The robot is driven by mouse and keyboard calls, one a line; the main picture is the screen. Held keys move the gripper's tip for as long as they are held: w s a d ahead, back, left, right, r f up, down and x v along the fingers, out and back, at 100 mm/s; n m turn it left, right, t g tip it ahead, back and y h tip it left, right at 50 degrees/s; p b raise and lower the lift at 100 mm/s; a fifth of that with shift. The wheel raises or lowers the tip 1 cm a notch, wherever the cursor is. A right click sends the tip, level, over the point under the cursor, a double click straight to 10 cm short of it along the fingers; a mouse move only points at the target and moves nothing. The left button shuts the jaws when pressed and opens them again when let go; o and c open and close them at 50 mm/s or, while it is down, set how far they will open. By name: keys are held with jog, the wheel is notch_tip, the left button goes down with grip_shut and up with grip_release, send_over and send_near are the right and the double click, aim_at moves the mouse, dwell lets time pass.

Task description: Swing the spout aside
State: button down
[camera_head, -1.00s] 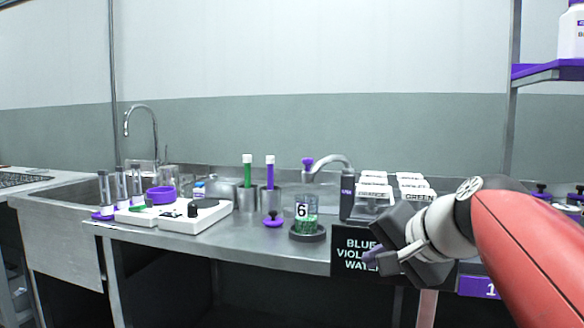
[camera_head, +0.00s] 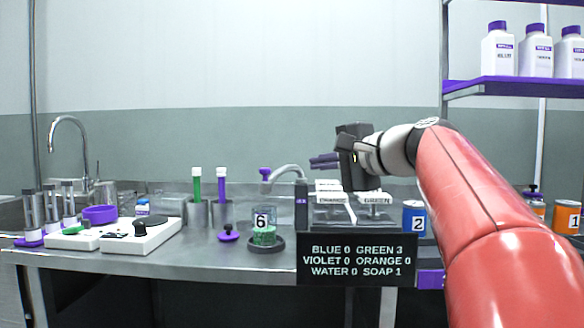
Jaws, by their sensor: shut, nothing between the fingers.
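My gripper's body hides part of the labelled racks behind.
A sign (camera_head: 356,259) lists colour counts below the counter edge. Labelled trays (camera_head: 335,213) and a can marked 2 (camera_head: 413,219) are right of the spout. A white device (camera_head: 142,236) sits farther left.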

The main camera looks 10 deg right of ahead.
aim_at(267, 170)
jog(key=p+x, duration=0.2)
jog(key=x, duration=1.1)
jog(key=shift+w+a+f, duration=0.1)
jog(key=shift+w+a, duration=0.05)
jog(key=shift+w, duration=0.05)
jog(key=shift+a, duration=0.1)
